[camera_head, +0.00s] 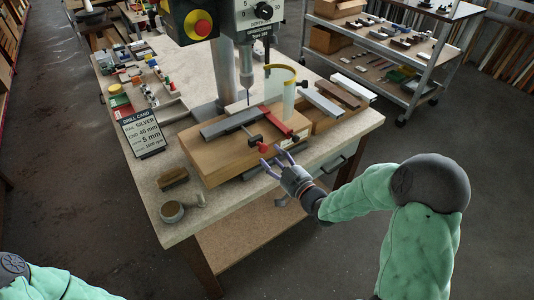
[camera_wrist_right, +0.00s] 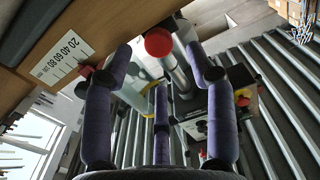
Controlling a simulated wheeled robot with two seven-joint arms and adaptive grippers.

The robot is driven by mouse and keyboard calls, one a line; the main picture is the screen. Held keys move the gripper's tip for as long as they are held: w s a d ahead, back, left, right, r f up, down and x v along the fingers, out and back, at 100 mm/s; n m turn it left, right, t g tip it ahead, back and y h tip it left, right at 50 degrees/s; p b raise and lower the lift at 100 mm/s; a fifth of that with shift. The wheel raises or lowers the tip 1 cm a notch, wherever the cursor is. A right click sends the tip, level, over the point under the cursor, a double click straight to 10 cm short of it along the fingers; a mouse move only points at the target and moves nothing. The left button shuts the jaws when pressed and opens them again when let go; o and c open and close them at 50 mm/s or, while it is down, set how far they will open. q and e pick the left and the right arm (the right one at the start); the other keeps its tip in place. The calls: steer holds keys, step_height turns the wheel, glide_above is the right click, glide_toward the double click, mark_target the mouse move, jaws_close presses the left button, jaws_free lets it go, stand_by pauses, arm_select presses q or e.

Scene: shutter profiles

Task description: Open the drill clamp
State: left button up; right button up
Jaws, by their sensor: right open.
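The drill clamp (camera_head: 277,123) is a red bar with a dark knob, on the wooden block (camera_head: 222,158) under the drill press (camera_head: 246,60). A grey profile (camera_head: 228,123) lies across the block beside it. My right gripper (camera_head: 275,158) is just in front of the block's right part, close to the clamp, with its purple fingers spread and empty. In the right wrist view, a red round knob (camera_wrist_right: 158,42) on a metal rod shows between the spread fingers of my gripper (camera_wrist_right: 158,62); I cannot tell whether they touch it. Only part of my left arm shows at bottom left.
A drill card (camera_head: 142,130) stands at the table's left. A brush (camera_head: 174,178) and a round tin (camera_head: 172,211) lie at the table's front. More profiles (camera_head: 345,90) lie right of the clamp. A metal shelf trolley (camera_head: 390,50) stands behind. A scale (camera_wrist_right: 62,57) is on the wood.

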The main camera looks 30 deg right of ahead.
mark_target(265, 150)
steer(key=shift+w+a+b, duration=0.15)
steer(key=shift+w+b, duration=0.15)
steer(key=shift+w, duration=1.75)
